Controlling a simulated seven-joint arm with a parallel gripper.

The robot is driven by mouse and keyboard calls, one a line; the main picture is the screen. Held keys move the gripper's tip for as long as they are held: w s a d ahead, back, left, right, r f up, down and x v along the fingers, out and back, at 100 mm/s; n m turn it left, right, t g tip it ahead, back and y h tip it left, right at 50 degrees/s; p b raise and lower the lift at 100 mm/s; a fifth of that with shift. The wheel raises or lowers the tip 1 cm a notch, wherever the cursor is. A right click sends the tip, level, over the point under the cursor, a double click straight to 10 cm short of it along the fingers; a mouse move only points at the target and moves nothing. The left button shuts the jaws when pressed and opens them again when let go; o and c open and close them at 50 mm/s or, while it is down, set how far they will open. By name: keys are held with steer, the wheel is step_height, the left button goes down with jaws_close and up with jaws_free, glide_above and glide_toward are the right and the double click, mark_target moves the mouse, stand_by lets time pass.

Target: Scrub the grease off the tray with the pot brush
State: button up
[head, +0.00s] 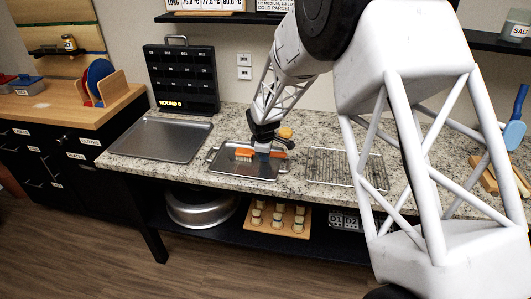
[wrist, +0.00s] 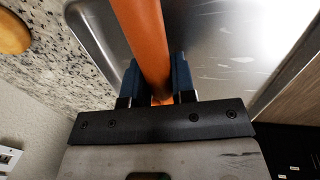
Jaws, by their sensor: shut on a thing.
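A small metal tray (head: 232,167) with side handles lies on the granite counter. My gripper (head: 263,150) is low over its right part. It is shut on the orange handle of the pot brush (head: 244,153), whose head with pale bristles is at the left, over or on the tray; I cannot tell whether the bristles touch. In the wrist view the orange handle (wrist: 142,35) runs between the blue fingers of my gripper (wrist: 158,85). The tray (wrist: 210,50) shows pale streaks there; I cannot tell whether they are grease or reflections. The bristles are hidden in the wrist view.
A larger empty tray (head: 160,138) lies to the left. A wire rack (head: 330,166) lies to the right, partly behind my arm. A black board (head: 181,78) stands behind. A round yellowish thing (head: 285,132) is just behind my gripper. A pot (head: 200,207) is on the shelf below.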

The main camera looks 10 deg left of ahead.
mark_target(256, 161)
steer(key=shift+s+a, duration=0.1)
steer(key=shift+s, duration=0.9)
steer(key=shift+w+a+r, duration=0.1)
steer(key=shift+a, duration=0.7)
steer(key=shift+w, duration=1.8)
steer(key=shift+s, duration=1.8)
steer(key=shift+a, duration=0.75)
steer(key=shift+w+a+f, duration=0.1)
steer(key=shift+w+f, duration=0.05)
steer(key=shift+f, duration=0.05)
steer(key=shift+w, duration=1.65)
steer(key=shift+s+r, duration=0.15)
steer(key=shift+s, duration=0.1)
steer(key=shift+s+f, duration=0.2)
steer(key=shift+s, duration=1.25)
steer(key=shift+s+r, duration=0.1)
steer(key=shift+r, duration=0.15)
step_height(256, 161, up, 8)
